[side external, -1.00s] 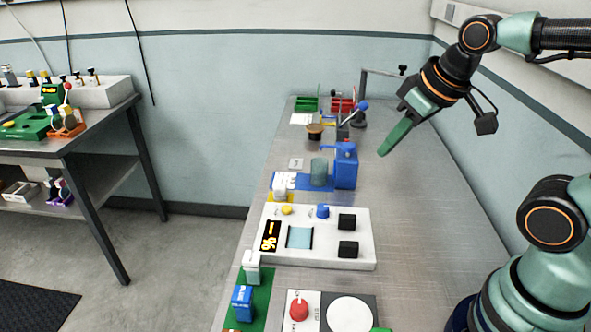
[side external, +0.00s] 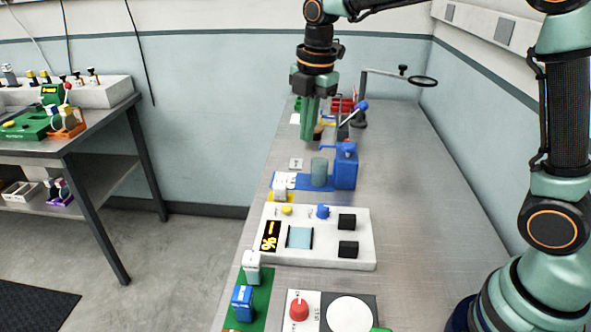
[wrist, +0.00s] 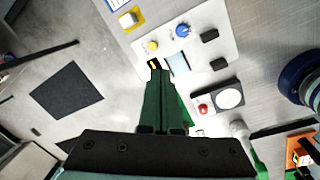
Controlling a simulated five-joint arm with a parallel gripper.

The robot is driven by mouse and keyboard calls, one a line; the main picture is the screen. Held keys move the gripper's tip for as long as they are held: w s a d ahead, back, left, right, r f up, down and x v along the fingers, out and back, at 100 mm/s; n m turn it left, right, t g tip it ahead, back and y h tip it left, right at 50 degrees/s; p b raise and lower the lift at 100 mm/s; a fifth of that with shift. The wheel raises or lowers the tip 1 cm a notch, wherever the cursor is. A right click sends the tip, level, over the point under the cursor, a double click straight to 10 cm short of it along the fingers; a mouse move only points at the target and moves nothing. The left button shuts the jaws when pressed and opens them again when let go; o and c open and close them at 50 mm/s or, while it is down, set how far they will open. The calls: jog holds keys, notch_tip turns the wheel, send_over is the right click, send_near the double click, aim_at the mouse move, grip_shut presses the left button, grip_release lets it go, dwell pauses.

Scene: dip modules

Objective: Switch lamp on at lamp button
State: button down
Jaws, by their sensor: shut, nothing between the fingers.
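My gripper (side external: 312,143) is shut and empty, its green fingers pointing down above the back half of the bench. In the wrist view the closed fingers (wrist: 161,73) point toward the white panel (wrist: 137,53). That panel (side external: 360,262) has a yellow round button (side external: 287,210), also in the wrist view (wrist: 152,46), and a blue knob (side external: 322,211). I cannot tell which of these is the lamp button. A stand with a ring head (side external: 423,81) is at the back; no lit lamp is evident.
A blue bottle-like block (side external: 346,167) and a pale cylinder (side external: 319,173) stand mid-bench. A red knob (side external: 299,307) and white disc (side external: 350,315) are at the front. The bench's right side is clear. A second table (side external: 75,150) stands left.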

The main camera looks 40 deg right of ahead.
aim_at(287, 209)
jog(key=w+a+f+n+g, duration=0.1)
jog(key=w+a+f+n, duration=0.1)
jog(key=w+f+n, duration=0.2)
jog(key=f+n, duration=0.1)
jog(key=n, duration=0.1)
jog(key=shift+w+a+n, duration=0.15)
jog(key=shift+n, duration=0.15)
jog(key=shift+f, duration=0.15)
notch_tip(287, 209, down, 14)
jog(key=shift+r, duration=0.1)
dwell(0.3)
jog(key=shift+f, duration=1.1)
jog(key=shift+r, duration=0.1)
notch_tip(287, 209, up, 15)
jog(key=shift+w, duration=0.2)
